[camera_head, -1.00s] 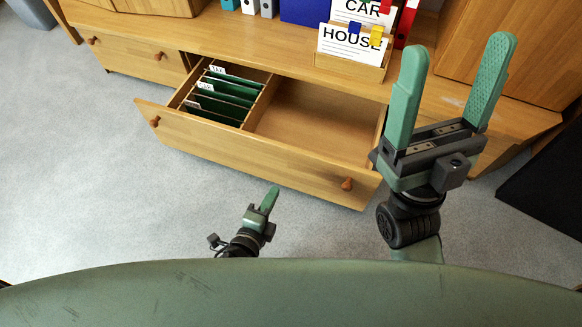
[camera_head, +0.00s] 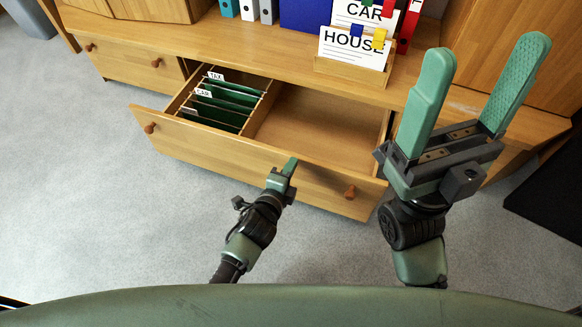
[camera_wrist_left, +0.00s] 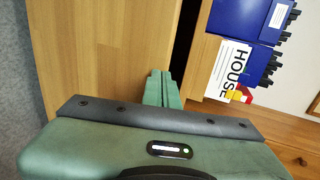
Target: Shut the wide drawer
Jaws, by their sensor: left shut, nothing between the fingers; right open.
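The wide drawer (camera_head: 225,157) is pulled out of the wooden cabinet. It has a pale wood front with two round knobs, and its inside shows from above. My left gripper (camera_head: 290,165) is shut and empty, its tips at the upper edge of the drawer front, right of the middle; I cannot tell whether they touch. In the left wrist view the shut fingers (camera_wrist_left: 161,88) point at wood, probably the drawer front (camera_wrist_left: 100,60). My right gripper (camera_head: 480,90) is open and empty, raised at the right of the drawer.
Green hanging files (camera_head: 228,97) fill the drawer's left part; its right part is bare. On the cabinet top (camera_head: 245,42) stand binders (camera_head: 305,14) and a card holder (camera_head: 350,70) with CAR and HOUSE cards. A shut drawer (camera_head: 130,65) is at left. Grey carpet lies in front.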

